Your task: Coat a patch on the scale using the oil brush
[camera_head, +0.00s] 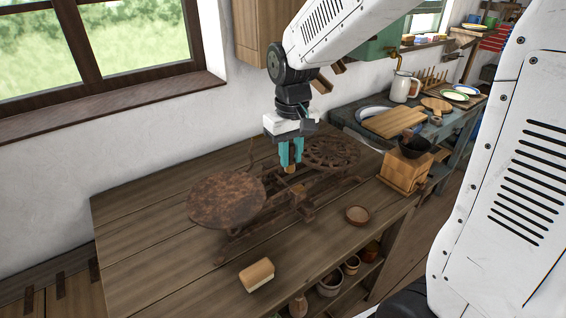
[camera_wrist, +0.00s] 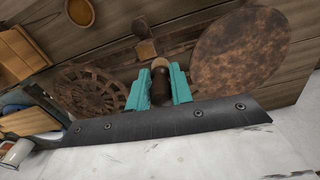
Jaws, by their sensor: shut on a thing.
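The rusty scale stands on the wooden table, with a solid round pan (camera_head: 227,199) at left and a spoked round plate (camera_head: 331,152) at right. The solid pan (camera_wrist: 240,47) and the spoked plate (camera_wrist: 91,88) also show in the wrist view. My gripper (camera_head: 291,158) is over the middle of the scale, between the two plates. Its teal fingers (camera_wrist: 160,88) are shut on a short dark brown piece with a lighter end (camera_wrist: 160,63), which I take for the oil brush. Its bristles cannot be made out.
A block with a wooden top and pale underside (camera_head: 257,274) lies near the table's front. A small brown bowl (camera_head: 357,215) sits right of the scale. The table's left part is clear.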

